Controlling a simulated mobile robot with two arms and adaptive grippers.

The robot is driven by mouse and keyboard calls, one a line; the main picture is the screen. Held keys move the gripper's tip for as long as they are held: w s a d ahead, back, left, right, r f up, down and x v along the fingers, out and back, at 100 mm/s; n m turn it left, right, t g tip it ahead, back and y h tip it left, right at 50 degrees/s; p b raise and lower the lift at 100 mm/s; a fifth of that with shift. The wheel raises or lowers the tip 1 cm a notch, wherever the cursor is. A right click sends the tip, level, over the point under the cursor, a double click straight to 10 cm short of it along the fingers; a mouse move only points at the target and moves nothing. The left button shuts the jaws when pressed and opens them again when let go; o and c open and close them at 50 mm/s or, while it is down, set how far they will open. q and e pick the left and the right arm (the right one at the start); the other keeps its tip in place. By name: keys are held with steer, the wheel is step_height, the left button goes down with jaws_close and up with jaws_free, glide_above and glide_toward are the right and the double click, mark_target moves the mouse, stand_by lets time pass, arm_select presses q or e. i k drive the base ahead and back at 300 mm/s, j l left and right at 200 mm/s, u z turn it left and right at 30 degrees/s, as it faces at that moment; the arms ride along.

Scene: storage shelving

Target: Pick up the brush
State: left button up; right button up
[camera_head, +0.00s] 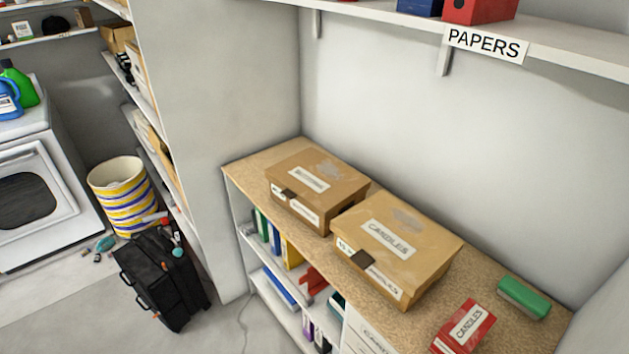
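A green-backed block with a pale grey lower side, which looks like the brush (524,297), lies on the brown speckled countertop (491,318) at the right, close to the back wall. It is right of a red box labelled CANDLES (465,328), with a gap between them. Nothing covers the brush. Neither of my grippers is in view.
Two cardboard boxes, a smaller one (315,186) and a larger one labelled CANDLES (397,245), stand on the counter to the left. A shelf labelled PAPERS (485,45) overhangs the counter. A black suitcase (163,278) and striped basket (124,197) stand on the floor.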

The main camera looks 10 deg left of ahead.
mark_target(522, 297)
steer(key=z, duration=1.3)
